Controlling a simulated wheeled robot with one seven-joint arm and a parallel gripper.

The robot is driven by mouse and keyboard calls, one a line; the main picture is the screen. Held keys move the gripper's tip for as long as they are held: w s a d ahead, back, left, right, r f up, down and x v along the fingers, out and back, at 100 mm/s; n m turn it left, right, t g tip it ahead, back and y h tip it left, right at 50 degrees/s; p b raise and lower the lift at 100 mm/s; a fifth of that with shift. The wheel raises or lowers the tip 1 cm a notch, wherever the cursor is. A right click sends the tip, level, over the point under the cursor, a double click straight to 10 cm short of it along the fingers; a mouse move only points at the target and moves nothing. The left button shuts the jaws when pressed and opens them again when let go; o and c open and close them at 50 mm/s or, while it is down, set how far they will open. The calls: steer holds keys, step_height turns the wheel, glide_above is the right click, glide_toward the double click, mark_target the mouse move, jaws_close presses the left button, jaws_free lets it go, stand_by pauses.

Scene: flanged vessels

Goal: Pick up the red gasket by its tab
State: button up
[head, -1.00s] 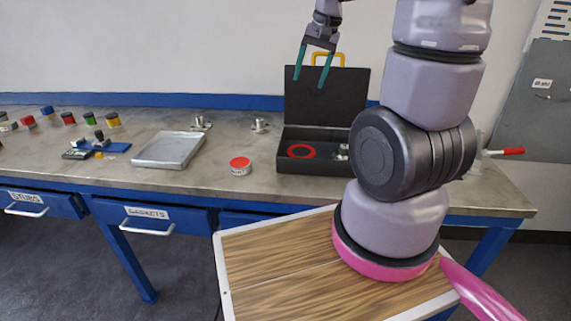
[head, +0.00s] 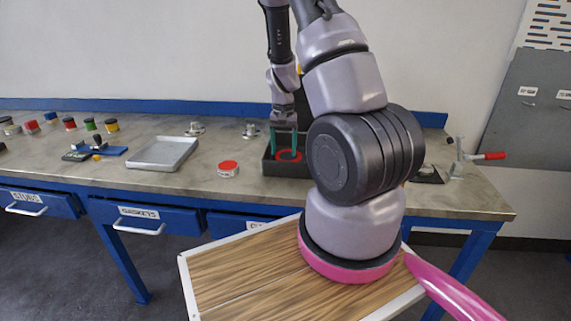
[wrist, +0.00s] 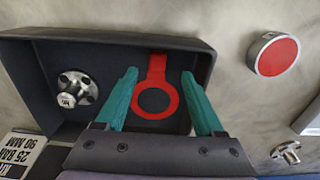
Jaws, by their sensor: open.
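The red gasket (wrist: 171,102) is a flat ring with a straight tab (wrist: 157,66). It lies on the floor of the dark open case (wrist: 110,46). In the head view the gasket (head: 289,156) shows inside the case (head: 288,170), partly behind my fingers. My gripper (wrist: 165,80) is open, its two teal fingers apart on either side of the gasket in the wrist view. It also shows in the head view (head: 283,153), pointing down into the case. I see nothing between the fingers touching them, and cannot tell their exact height above the gasket.
A flanged metal fitting (wrist: 76,90) lies in the case beside the gasket. The case walls stand close around the gripper. A red-lidded round tin (head: 228,168) and a metal tray (head: 163,153) stand on the bench to the left. Small metal fittings (head: 250,130) stand behind.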

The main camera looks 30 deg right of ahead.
steer(key=f, duration=0.5)
steer(key=shift+d+f, duration=0.2)
steer(key=shift+d, duration=0.05)
jaws_close()
